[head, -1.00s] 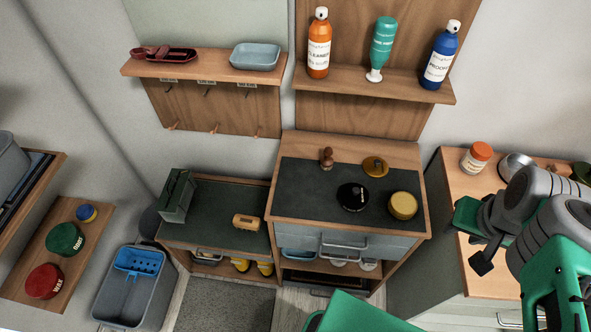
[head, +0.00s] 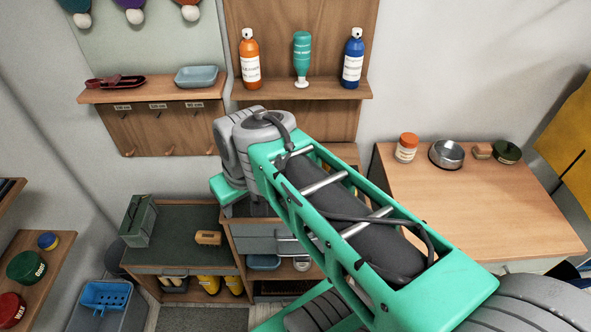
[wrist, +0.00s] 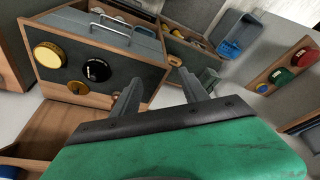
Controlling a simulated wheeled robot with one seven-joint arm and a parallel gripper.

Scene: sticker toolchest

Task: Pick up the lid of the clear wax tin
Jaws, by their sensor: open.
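No label reading clear wax can be made out, so I cannot tell which tin it is. In the wrist view, a yellow round tin (wrist: 47,55) and a black round tin (wrist: 97,70) stand on the dark mat of the chest top. A golden knobbed lid (wrist: 77,88) lies near them, apart from both. My gripper (wrist: 158,75) is open and empty, its fingers to the right of these things and apart from them. In the head view my arm hides the chest top and my fingertips.
A brown wooden piece (wrist: 118,96) stands by the left finger. In the head view, a low cabinet holds a green box (head: 138,220) and a tan brush (head: 208,238). Bottles stand on the wall shelf (head: 300,89). The right bench (head: 480,205) is mostly bare.

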